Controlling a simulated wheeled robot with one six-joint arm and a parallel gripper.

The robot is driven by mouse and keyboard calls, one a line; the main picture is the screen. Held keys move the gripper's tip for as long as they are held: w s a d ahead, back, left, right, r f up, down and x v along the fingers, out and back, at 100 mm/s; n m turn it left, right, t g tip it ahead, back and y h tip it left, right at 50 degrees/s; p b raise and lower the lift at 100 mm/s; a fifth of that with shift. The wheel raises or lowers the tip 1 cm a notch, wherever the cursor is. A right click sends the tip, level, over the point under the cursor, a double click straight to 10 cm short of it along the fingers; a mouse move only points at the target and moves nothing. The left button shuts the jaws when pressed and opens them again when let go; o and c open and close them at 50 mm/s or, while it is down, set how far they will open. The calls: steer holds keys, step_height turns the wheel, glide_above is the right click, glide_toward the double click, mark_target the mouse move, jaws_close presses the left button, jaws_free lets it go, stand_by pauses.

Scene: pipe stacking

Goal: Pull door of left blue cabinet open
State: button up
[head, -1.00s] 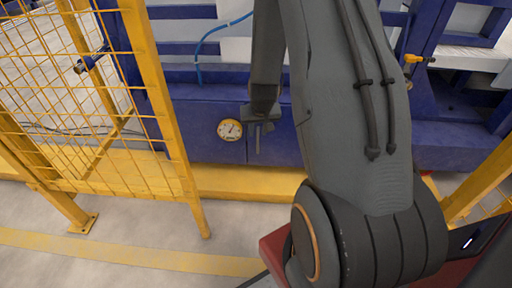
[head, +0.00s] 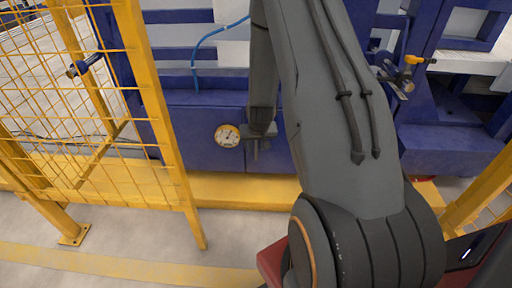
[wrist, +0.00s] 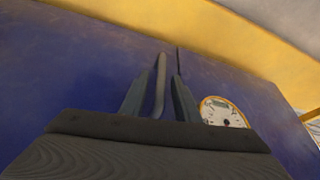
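The blue cabinet (head: 188,125) has a flat front with a round, yellow-rimmed gauge (head: 228,136). My gripper (head: 256,150) is at the cabinet front, just right of the gauge in the head view. In the wrist view, my gripper (wrist: 160,98) has its two fingers apart, with a slim grey handle bar (wrist: 160,85) between them, nearer the left finger. A gap of blue shows between the bar and the right finger. A dark door seam (wrist: 178,60) runs close beside the bar. The gauge shows right of the fingers (wrist: 222,112). The door looks closed.
A yellow mesh fence panel (head: 165,130) stands at the left, with its post near the cabinet. A yellow base beam (head: 240,190) runs below the cabinet. Another yellow frame (head: 480,190) is at the right. Open floor (head: 130,228) shows at the lower left.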

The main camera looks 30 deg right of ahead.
steer(key=shift+c, duration=0.5)
jaws_close()
steer(key=shift+s, duration=0.1)
